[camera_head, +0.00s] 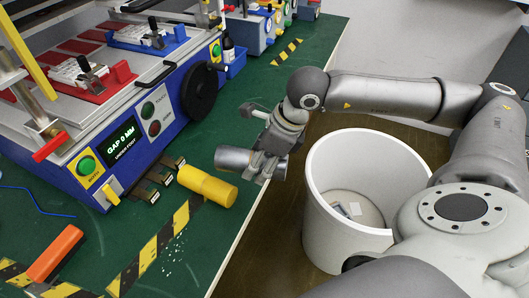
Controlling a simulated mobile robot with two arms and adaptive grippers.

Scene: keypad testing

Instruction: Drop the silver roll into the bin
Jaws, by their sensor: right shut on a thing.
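The silver roll (235,159) is a short grey metallic cylinder, tilted slightly off level. My right gripper (262,164) is shut on it at its right end and holds it near the right edge of the green table. The fingers hide part of the roll. The white round bin (320,222) stands on the floor to the right of the table, open at the top. The roll is to the left of the bin, outside its rim. A few small pale scraps (350,209) lie inside the bin. My left gripper is not in view.
A yellow roll (207,186) lies on the green table (190,245) just below the silver roll. An orange block (55,253) lies at lower left. A blue machine (125,145) with buttons and a display fills the left side.

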